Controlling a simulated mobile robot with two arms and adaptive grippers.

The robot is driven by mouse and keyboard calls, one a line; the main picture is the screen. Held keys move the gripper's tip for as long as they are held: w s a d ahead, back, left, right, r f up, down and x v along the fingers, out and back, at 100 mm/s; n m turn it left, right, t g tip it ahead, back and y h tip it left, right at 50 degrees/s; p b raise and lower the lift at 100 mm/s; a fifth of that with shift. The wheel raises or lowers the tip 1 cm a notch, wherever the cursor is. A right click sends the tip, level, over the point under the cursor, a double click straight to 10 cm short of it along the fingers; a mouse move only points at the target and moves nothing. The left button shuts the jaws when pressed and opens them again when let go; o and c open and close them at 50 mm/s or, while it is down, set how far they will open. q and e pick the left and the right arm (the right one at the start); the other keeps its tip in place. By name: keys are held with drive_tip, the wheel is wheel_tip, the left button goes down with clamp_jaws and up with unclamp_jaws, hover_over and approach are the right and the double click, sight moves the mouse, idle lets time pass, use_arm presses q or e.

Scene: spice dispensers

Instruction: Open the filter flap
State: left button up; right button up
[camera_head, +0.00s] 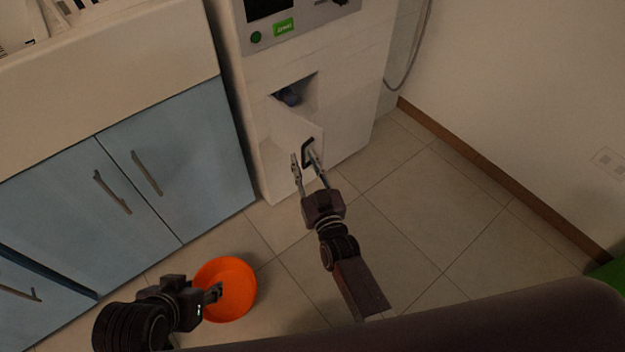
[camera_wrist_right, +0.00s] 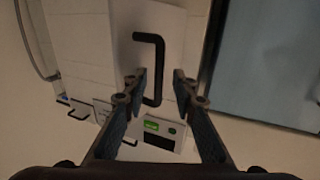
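The filter flap (camera_head: 296,130) is a white panel low on the front of the white machine, swung partly outward. A dark recess shows behind it, with a blue part (camera_head: 289,97) inside. The flap's black handle (camera_head: 307,152) also shows in the right wrist view (camera_wrist_right: 158,68). My right gripper (camera_head: 309,165) is at the flap's front. Its two fingers (camera_wrist_right: 158,85) are apart, with the handle's lower part seen between them; I cannot tell whether they touch it. My left gripper (camera_head: 214,293) is over the orange bowl, away from the flap; its finger gap is unclear.
The orange bowl (camera_head: 235,284) is on the tiled floor by the blue cabinets (camera_head: 180,140), left of the machine (camera_head: 345,70). Open floor (camera_head: 430,210) lies to the right, up to the wall. A green object (camera_head: 610,273) shows at the right edge.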

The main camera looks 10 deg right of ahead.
drive_tip(key=s+d, duration=0.1)
drive_tip(key=s, duration=0.9)
drive_tip(key=shift+d, duration=0.3)
drive_tip(key=c, duration=0.4)
drive_tip(key=m, duration=0.2)
drive_tip(key=d+m+y, duration=0.1)
drive_tip(key=m, duration=0.1)
drive_tip(key=d+m+y+b, duration=0.1)
drive_tip(key=m, duration=0.1)
drive_tip(key=shift+w, duration=0.25)
clamp_jaws()
use_arm(q)
drive_tip(key=w+d+r+t+h+b, duration=0.1)
drive_tip(key=w+d+r+t, duration=0.2)
drive_tip(key=w+r+t, duration=0.3)
drive_tip(key=w+d+r+t+h+b, duration=0.2)
drive_tip(key=w+r+t, duration=0.4)
drive_tip(key=w+r, duration=0.3)
wheel_tip(320, 180, up, 4)
drive_tip(key=shift+d+f+m, duration=0.15)
drive_tip(key=shift+d+m, duration=0.25)
drive_tip(key=shift+d, duration=0.3)
use_arm(e)
drive_tip(key=w+f+m+g+y, duration=0.1)
drive_tip(key=w+m, duration=0.8)
drive_tip(key=shift+w+a+m+y, duration=0.15)
drive_tip(key=shift+a+m+y, duration=0.15)
drive_tip(key=shift+a+m, duration=0.1)
